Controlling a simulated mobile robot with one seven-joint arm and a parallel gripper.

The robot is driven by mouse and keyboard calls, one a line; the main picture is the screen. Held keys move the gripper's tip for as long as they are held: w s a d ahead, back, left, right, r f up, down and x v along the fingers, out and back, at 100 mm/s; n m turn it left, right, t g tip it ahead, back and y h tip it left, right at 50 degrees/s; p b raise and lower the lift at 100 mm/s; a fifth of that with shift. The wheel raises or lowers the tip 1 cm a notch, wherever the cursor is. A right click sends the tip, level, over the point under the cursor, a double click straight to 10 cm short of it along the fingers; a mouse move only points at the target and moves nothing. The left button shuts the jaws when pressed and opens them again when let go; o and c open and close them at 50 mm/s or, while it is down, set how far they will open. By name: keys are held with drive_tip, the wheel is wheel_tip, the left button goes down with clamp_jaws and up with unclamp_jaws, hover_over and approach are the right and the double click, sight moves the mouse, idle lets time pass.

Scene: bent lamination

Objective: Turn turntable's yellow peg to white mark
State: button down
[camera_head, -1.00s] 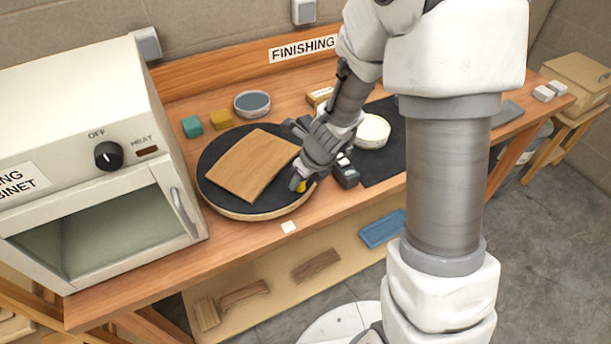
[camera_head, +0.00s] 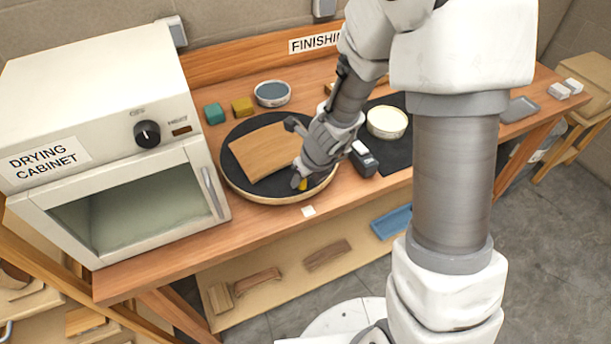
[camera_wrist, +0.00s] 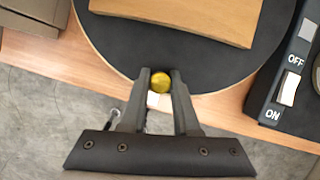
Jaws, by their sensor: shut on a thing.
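The turntable (camera_head: 264,190) is a black disc with a pale wooden rim, and a curved wooden board (camera_head: 262,152) lies on it. The yellow peg (camera_head: 303,186) stands near the disc's front edge; it also shows in the wrist view (camera_wrist: 160,79). My gripper (camera_head: 301,181) is shut on the peg, one finger on each side of it in the wrist view (camera_wrist: 160,84). The white mark (camera_head: 308,211) is on the bench just outside the rim. In the wrist view the mark (camera_wrist: 153,98) shows between my fingers, close to the peg and roughly in line with it.
The drying cabinet (camera_head: 95,95) stands left of the turntable. A black switch box (camera_head: 363,158) marked OFF and ON is close on the right. A pale round tub (camera_head: 387,121) sits on a dark mat. Teal and yellow blocks and a blue-grey bowl (camera_head: 272,93) stand behind.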

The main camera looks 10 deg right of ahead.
drive_tip(key=shift+a, duration=0.3)
idle(0.4)
drive_tip(key=c, duration=0.7)
unclamp_jaws()
drive_tip(key=shift+o, duration=0.2)
drive_tip(key=shift+d+r+p, duration=0.1)
drive_tip(key=shift+r+p, duration=0.2)
drive_tip(key=shift+r, duration=0.05)
drive_tip(key=p+v, duration=1)
drive_tip(key=v, duration=0.6)
drive_tip(key=shift+r, duration=0.3)
drive_tip(key=shift+s, duration=0.15)
